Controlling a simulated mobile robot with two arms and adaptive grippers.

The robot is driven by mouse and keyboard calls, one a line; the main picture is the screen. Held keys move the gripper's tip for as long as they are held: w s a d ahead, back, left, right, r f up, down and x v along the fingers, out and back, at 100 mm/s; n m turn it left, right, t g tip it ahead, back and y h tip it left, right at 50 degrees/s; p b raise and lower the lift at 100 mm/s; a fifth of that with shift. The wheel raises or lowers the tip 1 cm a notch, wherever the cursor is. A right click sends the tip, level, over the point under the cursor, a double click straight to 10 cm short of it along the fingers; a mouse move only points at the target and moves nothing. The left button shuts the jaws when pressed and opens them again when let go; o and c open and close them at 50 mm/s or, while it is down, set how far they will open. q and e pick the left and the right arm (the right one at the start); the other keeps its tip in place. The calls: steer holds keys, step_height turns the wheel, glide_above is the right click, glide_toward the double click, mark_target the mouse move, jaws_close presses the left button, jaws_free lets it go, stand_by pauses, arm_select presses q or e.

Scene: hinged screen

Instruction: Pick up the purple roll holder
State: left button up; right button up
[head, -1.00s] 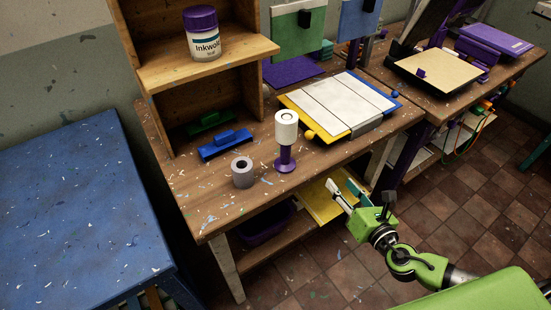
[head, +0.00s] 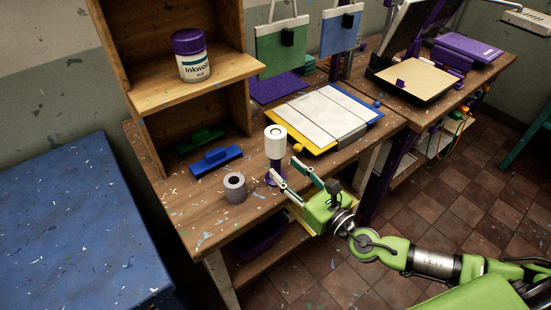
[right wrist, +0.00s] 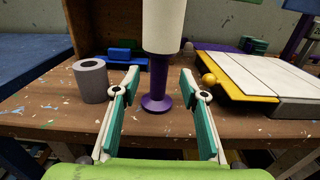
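The purple roll holder (right wrist: 158,88) stands upright on the wooden bench, with a white roll (head: 275,142) on its top. In the head view its lower part shows behind my right gripper's fingers. My right gripper (head: 295,176) is open and empty, its fingers pointing at the holder from the bench's front edge. In the right wrist view the holder's stem stands between the lines of the two fingers (right wrist: 157,92), just beyond their tips, and I see no contact. Its round base rests on the bench. My left gripper is not in view.
A grey tape roll (head: 235,188) stands left of the holder. Blue (head: 215,160) and green (head: 201,139) tools lie near the shelf. A hinged board with yellow edging (head: 325,118) lies to the right. The bench (head: 200,212) is clear in front of the grey roll.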

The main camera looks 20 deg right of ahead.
mark_target(279, 162)
steer(key=shift+w+a+r+p, duration=0.2)
steer(key=shift+w+p, duration=0.1)
steer(key=shift+w, duration=0.25)
steer(key=p+x, duration=0.1)
steer(key=x, duration=0.2)
steer(key=shift+w+a, duration=0.1)
steer(key=shift+w, duration=0.1)
steer(key=shift+w+a+f, duration=0.1)
steer(key=shift+w+a, duration=0.05)
steer(key=shift+w, duration=0.3)
steer(key=shift+s, duration=0.1)
jaws_close()
